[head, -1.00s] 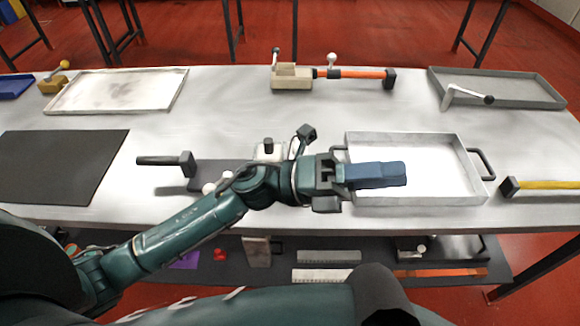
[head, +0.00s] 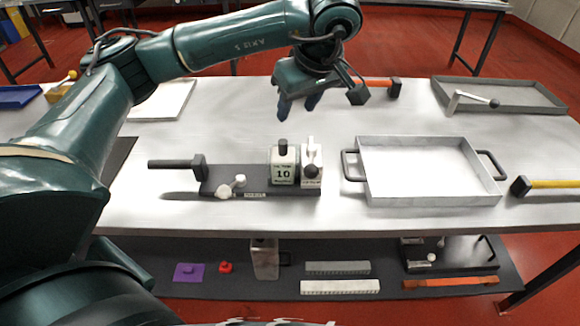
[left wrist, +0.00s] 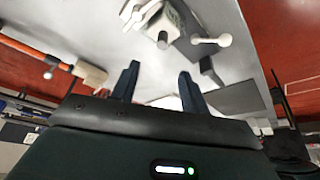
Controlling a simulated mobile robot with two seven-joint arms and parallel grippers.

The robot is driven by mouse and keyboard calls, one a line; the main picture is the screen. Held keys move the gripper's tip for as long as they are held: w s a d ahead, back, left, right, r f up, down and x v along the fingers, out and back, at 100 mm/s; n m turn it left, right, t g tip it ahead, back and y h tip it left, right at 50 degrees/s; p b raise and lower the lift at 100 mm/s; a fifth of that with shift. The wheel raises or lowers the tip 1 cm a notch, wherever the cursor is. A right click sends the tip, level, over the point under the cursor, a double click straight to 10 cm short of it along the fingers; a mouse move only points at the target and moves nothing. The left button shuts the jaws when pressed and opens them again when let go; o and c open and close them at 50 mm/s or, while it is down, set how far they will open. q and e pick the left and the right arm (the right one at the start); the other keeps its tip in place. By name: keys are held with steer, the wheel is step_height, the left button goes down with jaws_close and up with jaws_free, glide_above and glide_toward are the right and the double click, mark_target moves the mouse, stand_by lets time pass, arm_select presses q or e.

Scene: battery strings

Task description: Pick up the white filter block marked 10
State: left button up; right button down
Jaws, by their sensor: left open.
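The white filter block marked 10 (head: 283,172) stands upright on a dark base plate (head: 235,181) near the table's front, with a dark knob on top. It also shows at the top of the left wrist view (left wrist: 166,24). A second white block (head: 311,170) with a lever and dark ball stands close on its right. My left gripper (head: 298,104) is above the table behind the block, its blue fingers pointing down. It is open and empty; both fingers stand apart in the left wrist view (left wrist: 158,82). My right gripper is not in view.
A shallow metal tray (head: 430,190) with handles lies right of the base plate. A dark-handled clamp (head: 178,164) stands at the plate's left end. An orange-handled tool (head: 378,84) lies behind my gripper. A grey tray (head: 520,101) is at the back right.

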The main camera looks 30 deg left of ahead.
arm_select(q)
glide_above(283, 142)
steer(key=d, duration=0.3)
steer(key=f, duration=0.3)
steer(key=s+f, duration=0.1)
steer(key=f, duration=0.1)
steer(key=shift+a+f+b, duration=0.2)
steer(key=shift+f+b, duration=0.15)
steer(key=shift+b, duration=0.05)
steer(key=shift+p+x, duration=0.35)
steer(key=shift+x, duration=2.65)
steer(key=shift+s+a, duration=0.1)
steer(key=shift+c, duration=0.3)
jaws_close()
